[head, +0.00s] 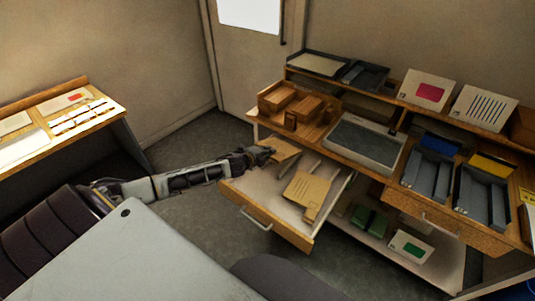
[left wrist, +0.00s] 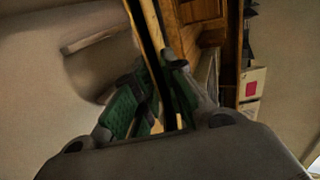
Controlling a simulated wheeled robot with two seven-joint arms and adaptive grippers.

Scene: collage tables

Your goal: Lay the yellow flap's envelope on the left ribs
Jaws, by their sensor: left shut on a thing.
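My left gripper (head: 264,157) is over the open drawer, shut on a thin brown envelope (head: 284,149). In the left wrist view its green-padded fingers (left wrist: 160,105) close on a thin sheet (left wrist: 154,35), seen nearly edge-on; its face is hidden. I cannot tell the flap's colour. At the right of the desk stand two grey ribbed holders: the left one (head: 428,176) has a blue piece behind it, the right one (head: 482,194) a yellow piece (head: 492,165). Both look empty of envelopes. My right gripper is not in view.
The open drawer (head: 295,238) holds another brown envelope (head: 306,193). Wooden boxes (head: 290,102) and a grey tray (head: 365,145) stand on the desk. Cards (head: 428,90) lean at the back. A lower shelf holds green blocks (head: 369,221). A side table (head: 125,130) stands left.

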